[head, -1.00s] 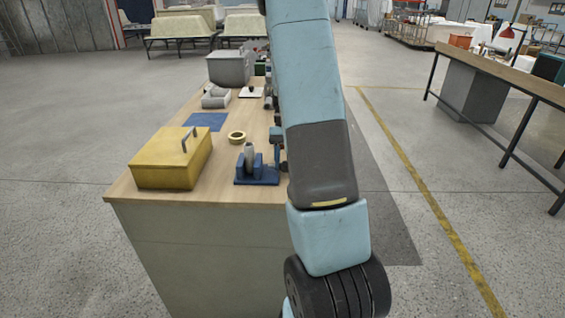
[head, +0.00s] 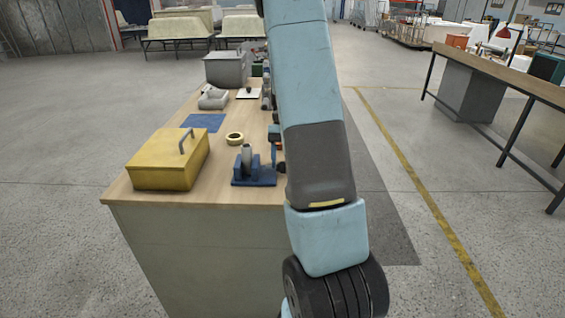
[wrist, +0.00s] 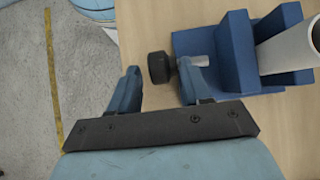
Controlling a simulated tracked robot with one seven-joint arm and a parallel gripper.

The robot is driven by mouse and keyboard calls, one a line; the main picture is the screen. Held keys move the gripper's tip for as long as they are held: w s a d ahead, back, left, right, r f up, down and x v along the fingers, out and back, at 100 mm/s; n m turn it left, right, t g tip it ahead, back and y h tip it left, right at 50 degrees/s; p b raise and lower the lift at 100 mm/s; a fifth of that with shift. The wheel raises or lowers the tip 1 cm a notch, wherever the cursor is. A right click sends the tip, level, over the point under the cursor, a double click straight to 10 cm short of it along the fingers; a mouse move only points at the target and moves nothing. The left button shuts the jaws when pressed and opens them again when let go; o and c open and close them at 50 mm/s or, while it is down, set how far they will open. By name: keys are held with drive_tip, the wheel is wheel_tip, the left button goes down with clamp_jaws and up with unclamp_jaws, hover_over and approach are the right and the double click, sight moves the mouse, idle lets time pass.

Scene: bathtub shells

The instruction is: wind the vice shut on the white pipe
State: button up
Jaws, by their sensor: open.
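The blue vice (head: 254,176) stands on the wooden bench near its front right corner. The white pipe (head: 247,155) stands tilted between its jaws; the wrist view also shows the pipe (wrist: 284,48) and the vice (wrist: 236,50). A grey screw runs from the vice to a black round knob (wrist: 158,68). My gripper (wrist: 157,76) is open, with one finger on each side of the knob. The right finger lies close by the screw; I cannot tell whether either finger touches. In the head view my arm hides most of the gripper.
A yellow box (head: 165,172) with a handle, a tape roll (head: 234,139), a blue sheet (head: 203,122) and a grey bin (head: 226,68) are on the bench (head: 205,195). Another bench (head: 505,77) stands to the right. The floor between is clear.

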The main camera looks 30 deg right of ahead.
drive_tip(key=v, duration=1.3)
drive_tip(key=shift+d, duration=0.1)
drive_tip(key=s+a+r+n+t+h, duration=0.3)
drive_tip(key=s+a+r+t, duration=0.2)
drive_tip(key=s+a+r, duration=0.6)
drive_tip(key=s+a+n+t+h, duration=0.1)
drive_tip(key=s+a+n+t, duration=0.2)
drive_tip(key=s+a+t, duration=0.4)
drive_tip(key=s+a+r, duration=0.1)
drive_tip(key=s+a, duration=0.3)
drive_tip(key=s, duration=0.3)
drive_tip(key=shift+s+a+n, duration=0.2)
drive_tip(key=shift+s+n, duration=0.1)
drive_tip(key=shift+n, duration=0.1)
